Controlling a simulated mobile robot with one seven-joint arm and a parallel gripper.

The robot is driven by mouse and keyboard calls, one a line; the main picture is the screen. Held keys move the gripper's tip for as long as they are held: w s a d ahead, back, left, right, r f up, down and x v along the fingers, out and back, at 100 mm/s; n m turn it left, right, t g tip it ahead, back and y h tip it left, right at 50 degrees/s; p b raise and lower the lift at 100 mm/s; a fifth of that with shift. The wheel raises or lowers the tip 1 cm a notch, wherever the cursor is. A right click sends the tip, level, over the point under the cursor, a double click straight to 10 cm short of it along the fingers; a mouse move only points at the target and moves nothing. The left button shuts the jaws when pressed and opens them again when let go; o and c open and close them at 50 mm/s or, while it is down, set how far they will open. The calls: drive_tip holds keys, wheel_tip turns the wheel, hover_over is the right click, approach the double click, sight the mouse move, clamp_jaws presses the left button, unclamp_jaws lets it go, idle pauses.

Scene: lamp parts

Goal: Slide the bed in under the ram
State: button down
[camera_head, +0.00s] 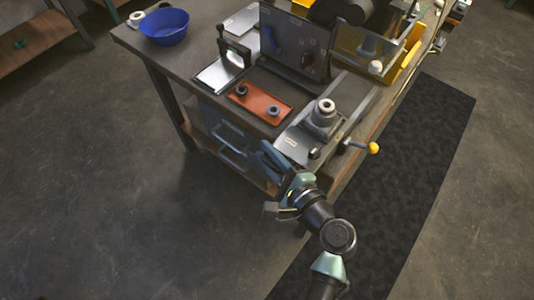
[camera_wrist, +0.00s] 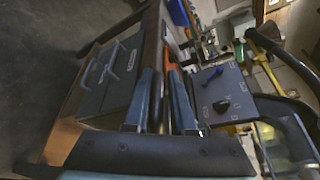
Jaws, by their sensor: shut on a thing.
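A grey metal bed (camera_head: 294,149) lies at the table's near right corner, between side rails. A round stepped metal piece (camera_head: 322,119) stands upright on it. My gripper (camera_head: 272,154) is at the bed's near left edge, over the table's front side. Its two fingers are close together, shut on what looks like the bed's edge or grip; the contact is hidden. In the wrist view the gripper (camera_wrist: 161,90) points toward the tabletop. I cannot pick out the ram with certainty; a dark upright machine panel (camera_head: 287,50) stands behind the bed.
An orange tray (camera_head: 260,104) with two dark round parts lies left of the bed. A yellow-knobbed lever (camera_head: 372,148) sticks out at its right. A blue bowl (camera_head: 164,27) is at the far left. Blue drawers (camera_wrist: 107,75) sit under the tabletop. The floor in front is clear.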

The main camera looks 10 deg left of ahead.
sight(283, 149)
drive_tip(key=shift+s+f, duration=0.2)
drive_tip(key=shift+f, duration=0.25)
drive_tip(key=w+d, duration=0.1)
drive_tip(key=w+d+b, duration=0.1)
drive_tip(key=w, duration=0.1)
drive_tip(key=shift+w, duration=0.25)
drive_tip(key=c, duration=0.9)
unclamp_jaws()
drive_tip(key=shift+o, duration=0.2)
drive_tip(key=shift+w+r, duration=0.1)
drive_tip(key=shift+r, duration=0.05)
drive_tip(key=shift+d+r, duration=0.1)
drive_tip(key=v, duration=1.2)
drive_tip(key=shift+s+d, duration=0.3)
drive_tip(key=shift+r, duration=0.1)
